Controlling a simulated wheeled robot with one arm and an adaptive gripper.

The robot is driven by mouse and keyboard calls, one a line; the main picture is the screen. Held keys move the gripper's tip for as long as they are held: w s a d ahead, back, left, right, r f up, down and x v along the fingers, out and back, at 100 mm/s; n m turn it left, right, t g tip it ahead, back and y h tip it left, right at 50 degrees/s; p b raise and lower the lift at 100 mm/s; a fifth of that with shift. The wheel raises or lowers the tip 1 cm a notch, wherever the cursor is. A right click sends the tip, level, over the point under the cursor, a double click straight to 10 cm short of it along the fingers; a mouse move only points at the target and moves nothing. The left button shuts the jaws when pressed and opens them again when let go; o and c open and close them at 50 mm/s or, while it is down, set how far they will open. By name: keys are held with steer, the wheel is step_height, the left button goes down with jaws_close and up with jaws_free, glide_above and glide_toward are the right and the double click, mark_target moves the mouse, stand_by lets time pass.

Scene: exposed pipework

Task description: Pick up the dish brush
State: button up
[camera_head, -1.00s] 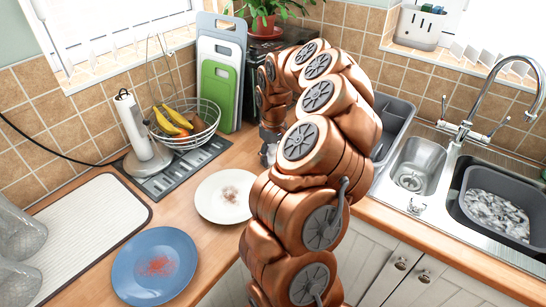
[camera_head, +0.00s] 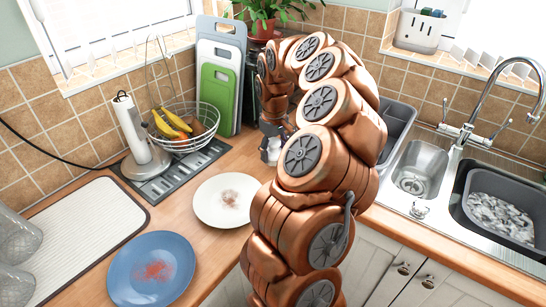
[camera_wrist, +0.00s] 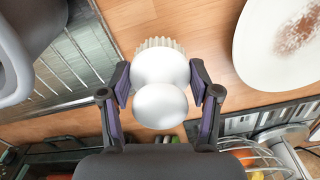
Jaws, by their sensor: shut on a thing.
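The dish brush (camera_wrist: 160,68) shows in the wrist view as a rounded white head and knob with a fringe of pale bristles at its far side. My gripper (camera_wrist: 162,92) is shut on it, one finger on each side. In the head view my gripper (camera_head: 271,148) is small, low over the wooden counter behind the white plate, and mostly hidden by my arm. I cannot make out the brush clearly there, nor tell whether it touches the counter.
A stained white plate (camera_head: 208,211) and a blue plate (camera_head: 128,285) lie on the counter. A wire fruit basket (camera_head: 213,122), paper towel holder (camera_head: 148,158) and cutting boards (camera_head: 217,96) stand behind. The sink (camera_head: 424,178) is at right, beside a grey rack (camera_head: 397,112).

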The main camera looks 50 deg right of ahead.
steer(key=s+a+r+b, duration=0.1)
steer(key=s+b, duration=0.4)
steer(key=s, duration=1)
steer(key=shift+s+a+r, duration=0.15)
steer(key=shift+a+r, duration=0.1)
steer(key=shift+a, duration=0.6)
steer(key=o, duration=0.7)
steer(key=shift+c, duration=0.2)
steer(key=c, duration=0.5)
